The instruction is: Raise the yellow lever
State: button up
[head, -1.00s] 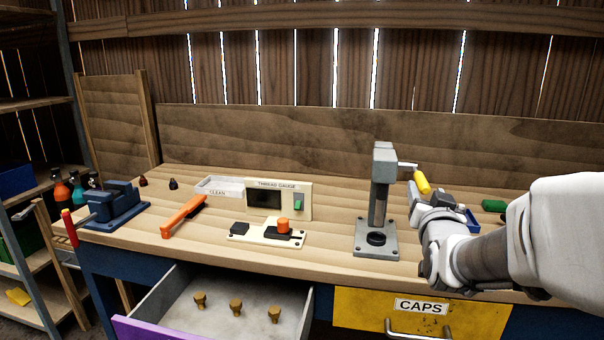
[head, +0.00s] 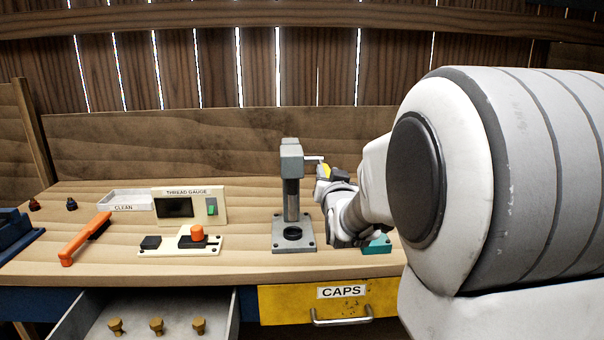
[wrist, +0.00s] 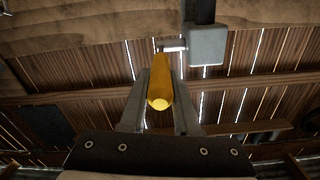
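The yellow lever (head: 322,171) sits on a thin metal arm at the upper right of the grey press (head: 291,190). Most of its handle is hidden by my gripper (head: 331,177) in the head view. In the wrist view, the yellow handle (wrist: 160,88) lies lengthwise between the two fingers of my gripper (wrist: 163,85). The fingers fit closely on both sides and look shut on it. The press head (wrist: 207,44) shows just beyond, to the right.
A teal block (head: 377,245) lies beside my wrist. The open drawer (head: 215,320) and CAPS drawer (head: 300,303) are below the bench.

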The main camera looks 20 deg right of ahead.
grip_shut()
jog(key=shift+a, duration=0.1)
dwell(0.9)
